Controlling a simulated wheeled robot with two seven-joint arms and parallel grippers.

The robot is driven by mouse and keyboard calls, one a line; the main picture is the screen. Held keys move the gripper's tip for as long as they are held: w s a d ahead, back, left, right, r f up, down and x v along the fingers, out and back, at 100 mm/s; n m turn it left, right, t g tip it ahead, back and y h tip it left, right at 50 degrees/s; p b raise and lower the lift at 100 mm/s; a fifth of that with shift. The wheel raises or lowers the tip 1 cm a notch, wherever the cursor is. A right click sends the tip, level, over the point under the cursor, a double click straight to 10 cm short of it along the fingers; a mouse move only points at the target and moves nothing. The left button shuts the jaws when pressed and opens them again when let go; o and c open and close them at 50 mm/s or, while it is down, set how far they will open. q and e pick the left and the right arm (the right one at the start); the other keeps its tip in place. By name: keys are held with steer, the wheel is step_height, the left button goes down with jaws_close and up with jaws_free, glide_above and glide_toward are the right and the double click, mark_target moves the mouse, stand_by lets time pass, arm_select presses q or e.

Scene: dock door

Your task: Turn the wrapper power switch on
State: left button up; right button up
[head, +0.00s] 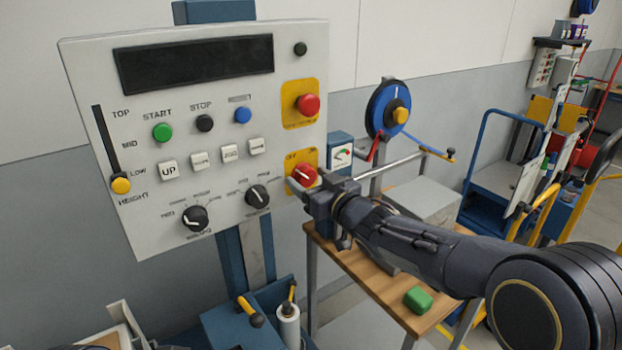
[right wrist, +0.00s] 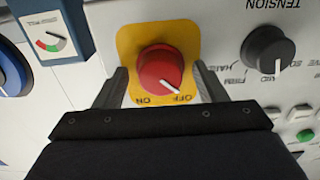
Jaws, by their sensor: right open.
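The wrapper power switch is a red rotary knob (head: 305,174) on a yellow plate, low on the right side of the grey control panel (head: 95,75). In the right wrist view the red knob (right wrist: 160,68) shows upside down, and its white pointer line points towards the OFF label. My right gripper (head: 307,188) is open at the switch. In the right wrist view its two fingers stand on either side of the knob, with a gap visible on both sides. The panel's display (head: 195,62) is dark. My left gripper is not seen.
A red button (head: 308,104) on another yellow plate sits above the switch. A black dial (head: 257,197) is close to its left, and a small gauge box (head: 341,152) is to its right. A wooden table (head: 370,285) with a green block (head: 418,299) lies below my right arm.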

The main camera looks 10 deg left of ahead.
steer(key=c, duration=1)
